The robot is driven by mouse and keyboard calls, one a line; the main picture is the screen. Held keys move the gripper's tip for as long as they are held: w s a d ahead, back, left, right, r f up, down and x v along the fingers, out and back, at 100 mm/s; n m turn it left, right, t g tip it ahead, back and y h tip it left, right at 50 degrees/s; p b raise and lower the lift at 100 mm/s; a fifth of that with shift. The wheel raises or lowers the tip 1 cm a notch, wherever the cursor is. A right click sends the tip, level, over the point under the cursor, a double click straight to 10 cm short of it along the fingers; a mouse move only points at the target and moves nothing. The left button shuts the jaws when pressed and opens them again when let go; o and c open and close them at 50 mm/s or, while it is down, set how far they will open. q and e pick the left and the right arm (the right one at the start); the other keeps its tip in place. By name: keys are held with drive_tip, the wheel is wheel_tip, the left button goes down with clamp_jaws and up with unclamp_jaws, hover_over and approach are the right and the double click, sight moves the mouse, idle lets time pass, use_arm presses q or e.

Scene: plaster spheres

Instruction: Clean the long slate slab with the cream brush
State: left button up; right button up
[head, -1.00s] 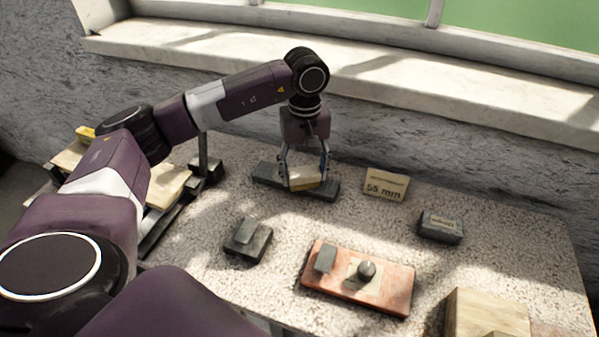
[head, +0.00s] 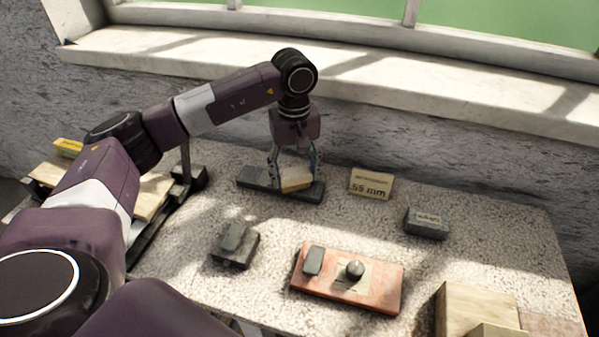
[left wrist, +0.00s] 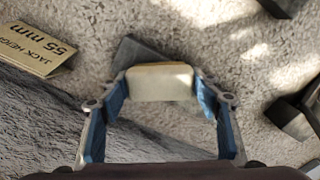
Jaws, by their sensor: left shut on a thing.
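The long slate slab (head: 257,178) lies on the speckled tabletop toward the back, near the wall. My left gripper (head: 295,172) points down over the slab and is shut on the cream brush (head: 296,184). The brush is at the slab's right half, at or just above its top; I cannot tell if it touches. In the left wrist view the brush (left wrist: 160,83) sits between the blue-padded fingers (left wrist: 160,95), with the dark slab (left wrist: 135,50) beneath and partly hidden. My right gripper is not in view.
A "55 mm" card (head: 370,184) stands right of the slab. A dark labelled block (head: 427,222), a dark block (head: 236,244) and a reddish board (head: 380,283) with a knob (head: 355,270) lie nearer. A wooden box (head: 470,308) is front right.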

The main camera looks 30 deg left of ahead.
use_arm(q)
drive_tip(key=shift+s+a, duration=1)
drive_tip(key=shift+s, duration=0.05)
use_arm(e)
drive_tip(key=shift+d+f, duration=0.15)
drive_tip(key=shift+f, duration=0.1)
use_arm(q)
drive_tip(key=shift+w+d+r+p, duration=0.3)
drive_tip(key=shift+w+d+r, duration=0.45)
drive_tip(key=shift+w+d, duration=0.1)
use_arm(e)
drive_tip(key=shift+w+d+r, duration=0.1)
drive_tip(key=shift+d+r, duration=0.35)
use_arm(q)
drive_tip(key=shift+a, duration=0.1)
drive_tip(key=shift+w+a+f+b, duration=0.1)
drive_tip(key=shift+w+b, duration=0.05)
drive_tip(key=shift+w, duration=0.4)
drive_tip(key=shift+w+a+f+b, duration=0.1)
drive_tip(key=shift+w+b, duration=0.05)
drive_tip(key=shift+w, duration=0.4)
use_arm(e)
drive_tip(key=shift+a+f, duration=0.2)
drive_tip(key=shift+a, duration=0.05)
use_arm(q)
drive_tip(key=shift+f+b, duration=0.4)
drive_tip(key=shift+f, duration=0.25)
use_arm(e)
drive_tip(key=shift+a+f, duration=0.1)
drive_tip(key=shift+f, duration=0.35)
